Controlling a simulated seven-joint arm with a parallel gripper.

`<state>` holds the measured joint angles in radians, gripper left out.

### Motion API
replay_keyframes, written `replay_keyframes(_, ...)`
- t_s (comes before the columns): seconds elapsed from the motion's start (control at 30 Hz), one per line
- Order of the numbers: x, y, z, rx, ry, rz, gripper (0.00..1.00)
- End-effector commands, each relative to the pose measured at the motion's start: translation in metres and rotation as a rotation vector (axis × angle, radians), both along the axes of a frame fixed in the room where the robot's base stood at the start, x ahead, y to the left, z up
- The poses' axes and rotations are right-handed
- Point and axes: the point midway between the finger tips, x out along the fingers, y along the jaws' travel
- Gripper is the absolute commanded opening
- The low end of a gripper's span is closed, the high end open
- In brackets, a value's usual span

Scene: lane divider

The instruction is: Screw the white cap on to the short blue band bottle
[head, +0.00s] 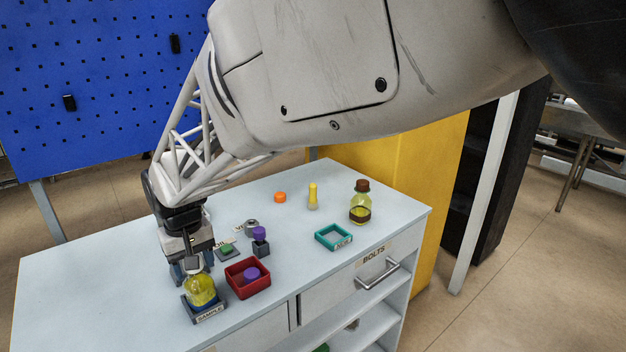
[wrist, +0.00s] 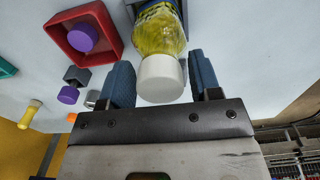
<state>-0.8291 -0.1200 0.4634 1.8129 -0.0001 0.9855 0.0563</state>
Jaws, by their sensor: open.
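A squat bottle of yellow liquid (head: 201,291) stands in a blue-grey holder (head: 207,315) labelled SAMPLE at the table's front left. The bottle also shows in the wrist view (wrist: 158,32), with some blue at its far end. The white cap (wrist: 161,78) sits at the bottle's mouth, in line with it. I cannot tell how tightly it is seated. My gripper (wrist: 162,72) is open, with one blue finger on each side of the cap and a visible gap on both sides. In the head view my gripper (head: 193,263) is right over the bottle and partly hides the cap.
Right of the bottle is a red tray (head: 235,285) holding a purple cap (head: 251,273). Behind it stand a purple-topped piece (head: 260,234) and a green-topped block (head: 226,250). Farther away are an orange cap (head: 280,197), a yellow-capped bottle (head: 313,196), a brown-capped flask (head: 360,203) and a teal tray (head: 323,243).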

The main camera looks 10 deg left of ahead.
Motion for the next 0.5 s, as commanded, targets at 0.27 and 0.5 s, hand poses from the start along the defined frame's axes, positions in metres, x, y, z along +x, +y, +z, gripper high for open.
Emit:
replay_keyframes(0.27, 0.0000, 0.0000, 0.0001, 0.000, 0.000, 0.097, 0.58)
replay_keyframes(0.5, 0.0000, 0.0000, 0.0001, 0.000, 0.000, 0.150, 0.58)
